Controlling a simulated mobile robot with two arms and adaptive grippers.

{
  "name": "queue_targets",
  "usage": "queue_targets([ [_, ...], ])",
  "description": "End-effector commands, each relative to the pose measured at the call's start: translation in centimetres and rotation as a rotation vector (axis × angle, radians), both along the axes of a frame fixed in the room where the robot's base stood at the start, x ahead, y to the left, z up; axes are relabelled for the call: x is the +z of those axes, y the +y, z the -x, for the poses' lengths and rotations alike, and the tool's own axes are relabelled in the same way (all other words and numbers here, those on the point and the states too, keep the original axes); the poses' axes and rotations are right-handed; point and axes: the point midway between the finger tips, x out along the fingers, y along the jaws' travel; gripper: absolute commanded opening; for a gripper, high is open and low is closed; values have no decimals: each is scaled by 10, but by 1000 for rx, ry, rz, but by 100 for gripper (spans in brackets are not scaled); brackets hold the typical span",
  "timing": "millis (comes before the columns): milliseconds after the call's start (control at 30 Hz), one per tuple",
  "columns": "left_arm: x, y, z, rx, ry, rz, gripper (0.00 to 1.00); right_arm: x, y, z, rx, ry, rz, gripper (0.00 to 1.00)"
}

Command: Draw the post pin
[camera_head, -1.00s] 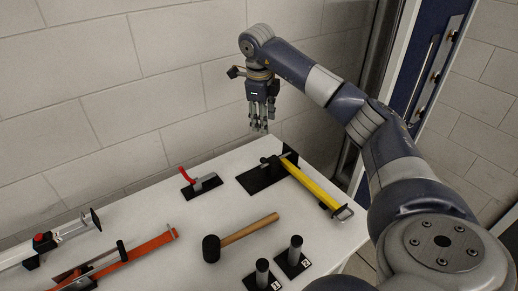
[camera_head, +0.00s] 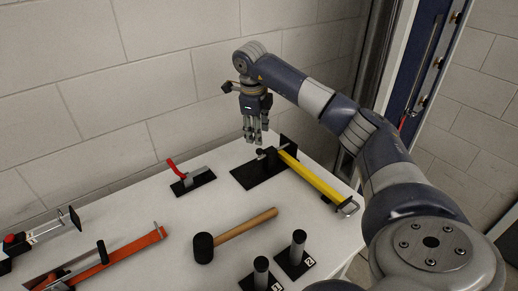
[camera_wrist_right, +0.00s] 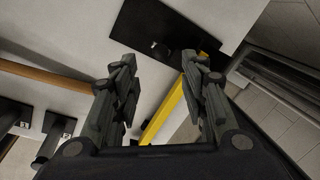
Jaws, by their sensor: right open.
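A black plate (camera_head: 247,178) lies at the back right of the white table, with a small dark knob-like part (camera_head: 262,154) standing on it. It also shows in the right wrist view (camera_wrist_right: 160,47) beyond the fingers. I cannot tell for certain whether this knob is the post pin. A yellow bar (camera_head: 315,180) runs from the plate to the table's right edge. My right gripper (camera_head: 254,140) points down just above the knob, apart from it as far as I can see. Its fingers (camera_wrist_right: 160,75) are spread and empty. My left gripper is not in view.
A red-handled tool (camera_head: 190,180) stands left of the plate. A mallet (camera_head: 236,231) and two numbered black posts (camera_head: 297,247) are nearer. An orange clamp (camera_head: 132,249) lies at left. The wall (camera_head: 150,80) is close behind the table.

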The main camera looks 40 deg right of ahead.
Motion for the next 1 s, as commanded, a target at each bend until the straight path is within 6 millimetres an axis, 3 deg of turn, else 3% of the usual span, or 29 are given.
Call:
queue_targets([
  [200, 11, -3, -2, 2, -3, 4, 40, -42, -7, -3, 0, 5, -2, 40],
  [400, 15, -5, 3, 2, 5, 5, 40, -70, -12, -6, -2, 3, -1, 40],
  [833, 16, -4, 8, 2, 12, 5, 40, -82, -15, -7, 0, 1, 0, 40],
  [1000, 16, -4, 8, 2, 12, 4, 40, -82, -15, -7, 0, 1, 0, 4],
])
